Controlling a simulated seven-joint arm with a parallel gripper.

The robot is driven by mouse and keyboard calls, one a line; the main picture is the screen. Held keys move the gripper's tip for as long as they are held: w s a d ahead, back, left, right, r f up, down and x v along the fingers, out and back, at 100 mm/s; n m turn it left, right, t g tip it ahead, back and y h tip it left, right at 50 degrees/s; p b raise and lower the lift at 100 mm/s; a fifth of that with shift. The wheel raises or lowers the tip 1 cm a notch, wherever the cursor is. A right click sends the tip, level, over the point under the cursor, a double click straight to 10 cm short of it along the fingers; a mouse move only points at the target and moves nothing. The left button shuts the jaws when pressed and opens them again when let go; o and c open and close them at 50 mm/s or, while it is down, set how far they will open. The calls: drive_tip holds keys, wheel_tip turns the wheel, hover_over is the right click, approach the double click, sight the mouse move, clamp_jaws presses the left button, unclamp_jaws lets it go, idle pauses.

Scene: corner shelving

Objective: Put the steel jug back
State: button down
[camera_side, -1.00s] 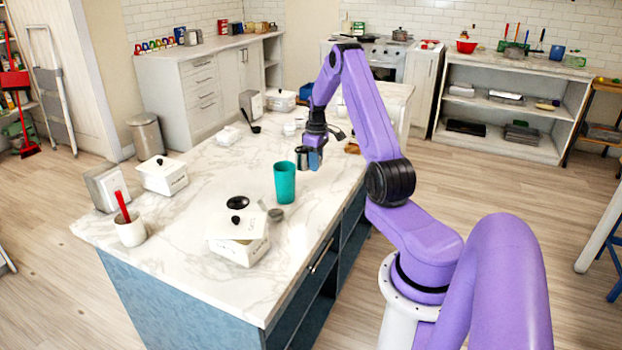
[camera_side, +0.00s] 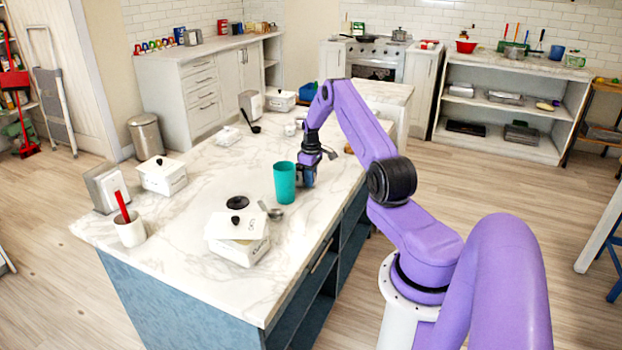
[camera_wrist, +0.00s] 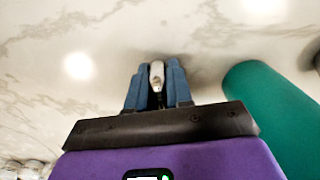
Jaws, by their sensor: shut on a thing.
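My gripper (camera_side: 307,178) is low over the marble island top, just behind and to the right of the teal cup (camera_side: 285,182) in the side view. In the wrist view, the blue fingers of my gripper (camera_wrist: 157,82) are shut on a narrow, pale metal part of the steel jug (camera_wrist: 157,74). The rest of the jug is hidden, so I cannot tell whether it touches the counter. The teal cup (camera_wrist: 272,105) stands close on the right in the wrist view, apart from the fingers.
A white lidded box (camera_side: 238,245) and a metal spoon (camera_side: 275,213) lie nearer the camera. A white pot with a red utensil (camera_side: 130,232) stands at left. A black ladle (camera_side: 254,128) lies farther back. The marble top (camera_side: 215,175) left of the teal cup is clear.

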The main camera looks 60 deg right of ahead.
drive_tip(key=c, duration=1)
unclamp_jaws()
drive_tip(key=shift+f, duration=0.1)
